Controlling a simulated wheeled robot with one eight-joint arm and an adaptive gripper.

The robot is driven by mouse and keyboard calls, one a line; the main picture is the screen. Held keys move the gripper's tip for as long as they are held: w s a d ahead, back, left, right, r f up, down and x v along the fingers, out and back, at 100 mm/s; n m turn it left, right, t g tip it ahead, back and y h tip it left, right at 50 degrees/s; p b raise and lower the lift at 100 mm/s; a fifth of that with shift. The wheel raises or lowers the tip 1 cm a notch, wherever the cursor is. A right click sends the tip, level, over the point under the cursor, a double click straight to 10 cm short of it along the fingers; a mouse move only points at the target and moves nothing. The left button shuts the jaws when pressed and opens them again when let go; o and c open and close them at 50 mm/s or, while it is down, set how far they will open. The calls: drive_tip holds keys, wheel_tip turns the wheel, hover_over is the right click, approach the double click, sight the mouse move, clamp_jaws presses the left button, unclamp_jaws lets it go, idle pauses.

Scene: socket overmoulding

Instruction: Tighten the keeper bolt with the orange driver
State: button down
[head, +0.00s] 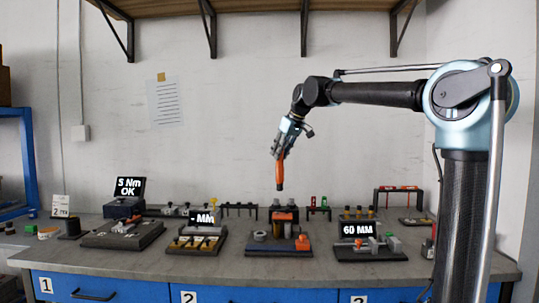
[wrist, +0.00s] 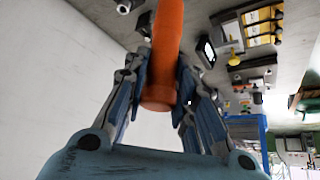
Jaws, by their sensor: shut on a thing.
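My gripper (head: 282,150) is raised above the middle of the bench, clear of everything on it. It is shut on the orange driver (head: 280,172), which hangs nearly upright with its dark end down. In the wrist view the orange driver (wrist: 166,40) lies between the two blue-grey fingers of my gripper (wrist: 162,75). Below the driver, at the middle of the bench, stands a dark station (head: 257,249) with an orange-topped block (head: 284,208) at its back. I cannot make out the keeper bolt at this size.
A "5 Nm OK" display (head: 129,187) stands at the left, behind a dark fixture plate (head: 104,240). A tray with yellow parts (head: 195,243) is left of the middle station. A "60 MM" display (head: 357,229) is to its right. The air around my gripper is free.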

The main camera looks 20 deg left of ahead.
drive_tip(key=shift+s+a, duration=0.2)
drive_tip(key=shift+a, duration=0.2)
drive_tip(key=shift+s, duration=0.15)
